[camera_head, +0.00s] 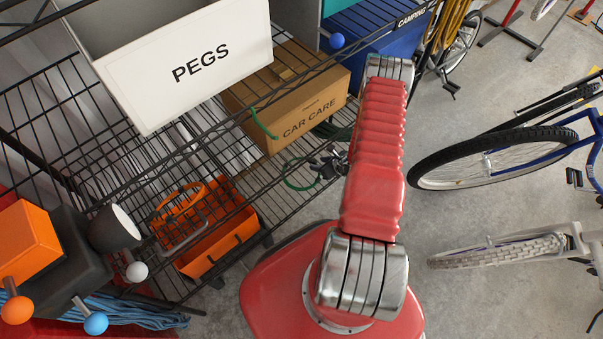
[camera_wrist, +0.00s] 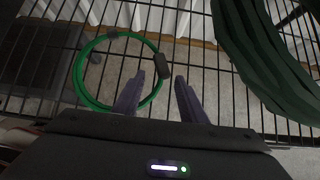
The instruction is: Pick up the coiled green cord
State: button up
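Two green looped things lie on the wire shelf; I cannot tell for certain which is the task's cord. A thick, dark green coil (camera_wrist: 262,50) fills the upper right of the wrist view and shows beside the car care box in the head view (camera_head: 337,131). A thin, bright green ring (camera_wrist: 76,72) with dark fittings lies at left in the wrist view; part of it shows in the head view (camera_head: 287,178). My gripper (camera_wrist: 160,78) is open and empty, its left finger overlapping the ring's right side in view. It also shows in the head view (camera_head: 327,168).
The wire shelf (camera_head: 196,150) holds a cardboard box marked CAR CARE (camera_head: 300,105) and a white PEGS bin (camera_head: 190,70). An orange tote (camera_head: 222,243) stands lower left. Bicycles, one with a black front tyre (camera_head: 420,165), stand at right on open concrete floor.

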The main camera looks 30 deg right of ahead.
jog(key=shift+x, duration=1.15)
jog(key=shift+c, duration=0.5)
grip_shut()
